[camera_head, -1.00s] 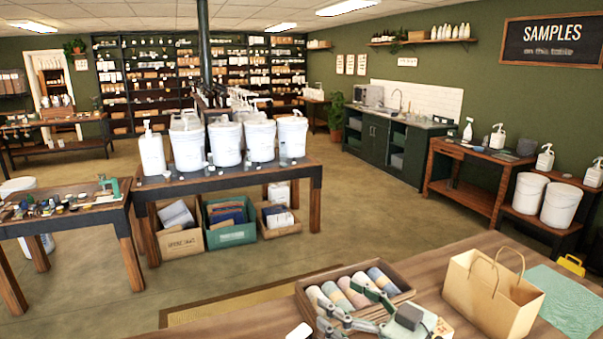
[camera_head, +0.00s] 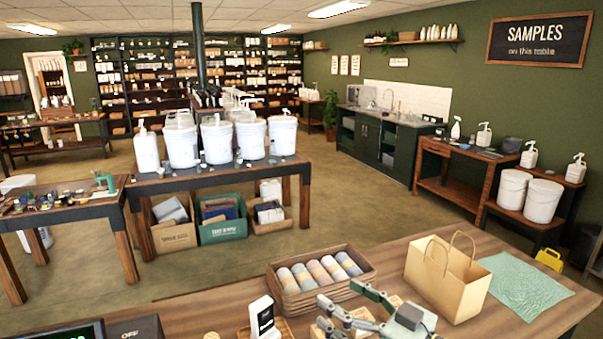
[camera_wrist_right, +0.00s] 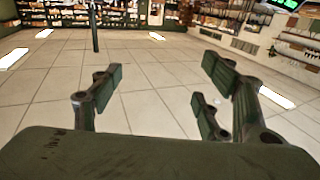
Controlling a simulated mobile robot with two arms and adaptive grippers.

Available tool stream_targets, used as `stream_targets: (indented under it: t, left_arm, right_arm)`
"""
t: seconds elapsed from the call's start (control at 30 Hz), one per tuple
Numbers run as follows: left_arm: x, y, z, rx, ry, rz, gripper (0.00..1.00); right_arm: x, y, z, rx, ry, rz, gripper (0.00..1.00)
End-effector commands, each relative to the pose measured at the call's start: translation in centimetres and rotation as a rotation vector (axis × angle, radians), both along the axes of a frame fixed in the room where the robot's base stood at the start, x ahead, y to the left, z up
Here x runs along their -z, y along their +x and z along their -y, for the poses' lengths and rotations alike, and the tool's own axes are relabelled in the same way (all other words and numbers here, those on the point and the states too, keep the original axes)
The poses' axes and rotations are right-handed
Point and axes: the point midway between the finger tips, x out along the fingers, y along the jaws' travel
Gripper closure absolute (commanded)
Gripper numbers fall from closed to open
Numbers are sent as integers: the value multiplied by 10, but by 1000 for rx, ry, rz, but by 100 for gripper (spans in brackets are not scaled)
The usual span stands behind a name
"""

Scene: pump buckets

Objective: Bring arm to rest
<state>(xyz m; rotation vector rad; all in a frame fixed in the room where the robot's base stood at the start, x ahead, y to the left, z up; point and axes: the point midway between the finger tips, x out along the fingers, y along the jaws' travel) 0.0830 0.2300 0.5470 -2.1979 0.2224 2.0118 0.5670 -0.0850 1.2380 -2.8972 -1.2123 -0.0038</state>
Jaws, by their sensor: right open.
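My right gripper (camera_head: 340,300) shows at the bottom of the head view, over the near part of the wooden counter (camera_head: 215,300). Its fingers are spread and point left, just on the near side of the tray of rolled cloths. In the right wrist view the open fingers of my right gripper (camera_wrist_right: 160,85) stand apart with nothing between them. That view looks upside down, with ceiling tiles filling the space beyond the fingers. My left gripper is not in view.
A wooden tray (camera_head: 284,305) of rolled cloths, a paper bag (camera_head: 440,282) and a green cloth (camera_head: 525,287) lie on the counter. White pump buckets (camera_head: 217,142) stand on a table beyond.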

Motion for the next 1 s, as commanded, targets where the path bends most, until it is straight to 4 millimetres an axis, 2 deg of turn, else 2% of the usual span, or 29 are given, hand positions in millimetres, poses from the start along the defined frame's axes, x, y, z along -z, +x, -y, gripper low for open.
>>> stream_targets:
  t: [0.07,0.37,0.67,0.77,0.83,1.0]
  left_arm:
    - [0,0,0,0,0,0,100]
    - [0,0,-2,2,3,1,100]
    - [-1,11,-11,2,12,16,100]
    - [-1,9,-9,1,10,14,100]
    - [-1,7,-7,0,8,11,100]
    - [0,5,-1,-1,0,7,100]
  right_arm:
    - [0,0,0,0,0,-1,31]
    - [37,-18,-17,30,-63,-76,31]
    - [91,-50,-23,113,-169,-215,31]
    - [118,-68,-17,167,-222,-299,31]
    - [143,-86,-6,220,-272,-384,31]
    - [205,-151,43,377,-413,-655,31]
